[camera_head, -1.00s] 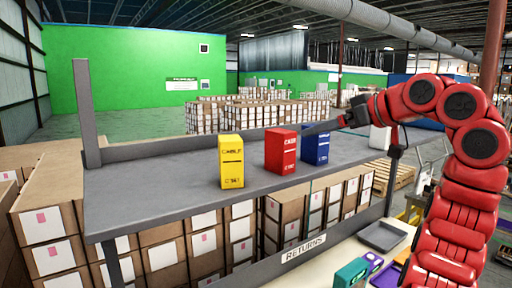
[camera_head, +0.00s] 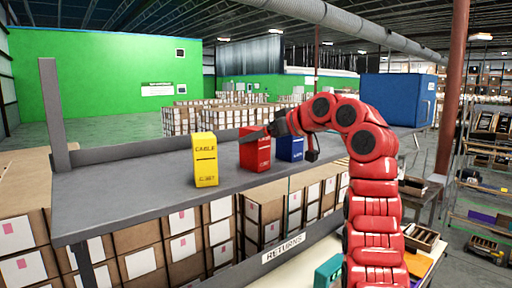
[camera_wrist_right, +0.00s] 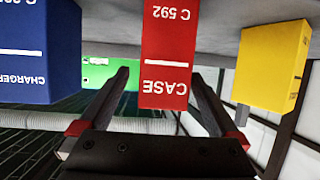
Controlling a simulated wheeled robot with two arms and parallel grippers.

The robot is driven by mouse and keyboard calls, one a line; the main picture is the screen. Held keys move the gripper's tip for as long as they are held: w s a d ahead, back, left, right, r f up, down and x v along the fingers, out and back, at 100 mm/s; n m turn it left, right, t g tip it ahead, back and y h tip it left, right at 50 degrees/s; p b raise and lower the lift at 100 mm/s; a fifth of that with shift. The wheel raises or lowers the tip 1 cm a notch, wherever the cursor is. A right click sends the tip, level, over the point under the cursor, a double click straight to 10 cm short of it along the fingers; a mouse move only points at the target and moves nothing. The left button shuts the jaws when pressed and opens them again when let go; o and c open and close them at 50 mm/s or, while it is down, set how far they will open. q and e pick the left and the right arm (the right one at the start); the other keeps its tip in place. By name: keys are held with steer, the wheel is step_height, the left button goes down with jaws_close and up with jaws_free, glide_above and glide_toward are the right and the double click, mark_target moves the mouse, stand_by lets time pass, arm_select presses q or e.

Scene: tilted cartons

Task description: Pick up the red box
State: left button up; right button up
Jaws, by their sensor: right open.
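The red box (camera_head: 255,155) stands upright on the grey shelf (camera_head: 120,195), between the yellow box (camera_head: 205,160) and the blue box (camera_head: 290,148). My right gripper (camera_head: 258,134) reaches in from the right at the red box's upper part. In the right wrist view the picture is upside down, and the red box (camera_wrist_right: 168,45) shows between the two spread fingers of my right gripper (camera_wrist_right: 160,76). The jaws are open and hold nothing. I cannot tell how deep the box sits between them. My left gripper is not in view.
The yellow box (camera_wrist_right: 272,62) and the blue box (camera_wrist_right: 40,50) flank the red one with gaps. A grey post (camera_head: 54,115) rises at the shelf's left end. Cartons fill the space below. The shelf's left part is clear.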

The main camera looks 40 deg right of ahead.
steer(key=p+x, duration=0.1)
steer(key=x, duration=0.1)
steer(key=p+x, duration=0.2)
steer(key=shift+w+a, duration=0.25)
steer(key=shift+f, duration=0.15)
steer(key=shift+s, duration=0.1)
jaws_close()
